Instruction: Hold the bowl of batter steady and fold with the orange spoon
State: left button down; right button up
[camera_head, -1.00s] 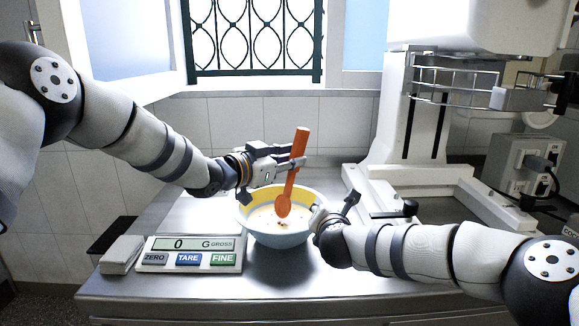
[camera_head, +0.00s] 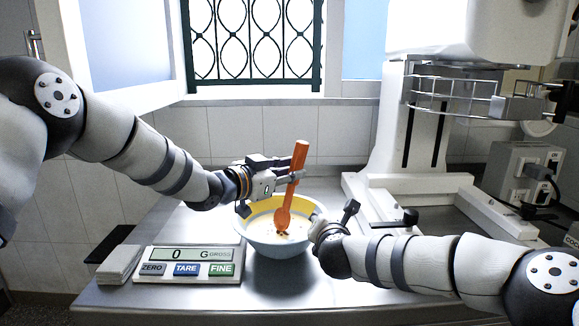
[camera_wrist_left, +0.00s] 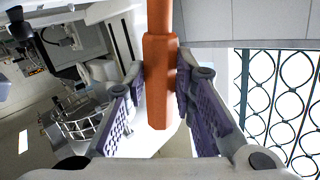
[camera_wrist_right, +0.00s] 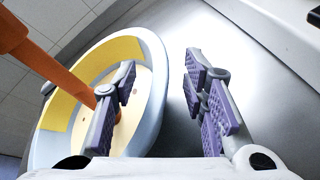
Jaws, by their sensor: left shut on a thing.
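The bowl (camera_head: 279,247) is pale blue outside with a yellow band inside, and holds cream-coloured batter (camera_head: 262,226) with dark bits. The orange spoon (camera_head: 294,183) stands nearly upright, its lower end at the batter. My left gripper (camera_head: 292,176) is shut on the spoon's handle above the bowl; the left wrist view shows the handle (camera_wrist_left: 158,80) between its fingers. My right gripper (camera_wrist_right: 165,85) is open at the bowl's right side. One finger is over the inside of the bowl and the other is outside, with the rim between and visible gaps.
A kitchen scale (camera_head: 188,263) reading 0 stands left of the bowl, beside a white stack (camera_head: 120,264). A large white machine (camera_head: 412,120) with a wire guard is at the back right. The metal table (camera_head: 270,288) is clear in front of the bowl.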

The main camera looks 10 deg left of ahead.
aim_at(291, 188)
pick_arm(q)
jog(key=shift+w+f+b, duration=0.15)
jog(key=shift+f+b, duration=0.1)
jog(key=shift+f, duration=0.8)
jog(key=shift+w+f+b, duration=0.1)
jog(key=shift+f+b, duration=0.1)
jog(key=shift+f, duration=0.85)
pick_arm(e)
jog(key=shift+w+a+f, duration=0.15)
jog(key=shift+w+f, duration=0.15)
jog(key=shift+w, duration=0.3)
jog(key=shift+r, duration=0.1)
pick_arm(q)
jog(key=shift+r, duration=0.1)
pick_arm(e)
jog(key=c, duration=0.9)
grip_shut()
pick_arm(q)
jog(key=shift+f, duration=0.2)
pick_arm(e)
jog(key=shift+f, duration=0.2)
